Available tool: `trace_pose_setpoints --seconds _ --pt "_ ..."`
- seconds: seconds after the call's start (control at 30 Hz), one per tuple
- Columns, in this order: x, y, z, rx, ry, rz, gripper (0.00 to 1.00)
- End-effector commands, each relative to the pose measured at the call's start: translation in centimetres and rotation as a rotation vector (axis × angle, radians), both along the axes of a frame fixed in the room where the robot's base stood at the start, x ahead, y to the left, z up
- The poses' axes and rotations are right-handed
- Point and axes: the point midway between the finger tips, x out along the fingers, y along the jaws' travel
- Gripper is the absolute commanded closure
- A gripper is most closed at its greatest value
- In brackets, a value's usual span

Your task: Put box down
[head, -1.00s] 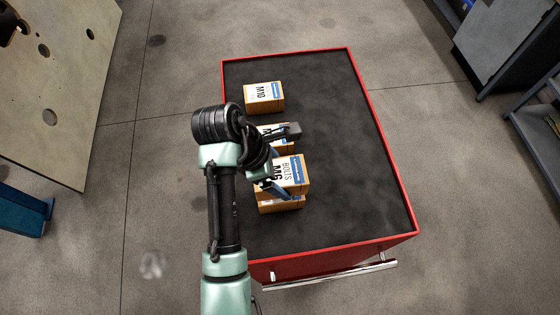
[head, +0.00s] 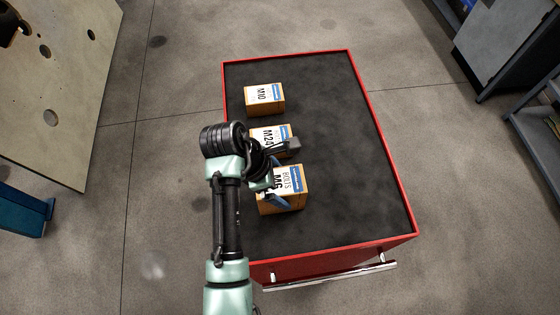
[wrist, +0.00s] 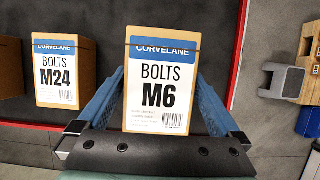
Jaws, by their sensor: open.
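The M6 bolts box (head: 285,184), orange-brown cardboard with a white and blue label, is at the near left part of the red cart's dark top (head: 345,190). It appears to rest there upright. In the wrist view the M6 box (wrist: 160,85) fills the middle, between the blue fingers. My gripper (wrist: 162,85) is open, with one finger on each side of the box; any small gap at the far tips is hard to judge. In the head view my arm hides part of the box's left side.
The M24 box (head: 270,138) stands just behind the M6 box, partly hidden by my wrist; it also shows left in the wrist view (wrist: 67,70). The M10 box (head: 265,97) stands farther back. The cart's right half is clear inside its raised red rim (head: 385,150).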

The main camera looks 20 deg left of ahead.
Motion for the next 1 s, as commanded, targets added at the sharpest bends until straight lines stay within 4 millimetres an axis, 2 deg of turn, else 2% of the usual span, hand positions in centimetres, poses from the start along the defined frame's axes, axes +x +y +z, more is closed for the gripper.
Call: trace_pose_setpoints --seconds 0.17,0.5,0.73,1.0 --pt "-0.2 0.5 1.6 0.003 -0.004 0.001 0.00" --pt "-1.8 2.8 9.0 0.000 0.001 0.002 0.00" --pt "-2.3 3.5 10.9 -0.001 0.000 0.001 0.00" --pt "-2.5 3.8 11.4 -0.001 0.000 0.001 0.00"
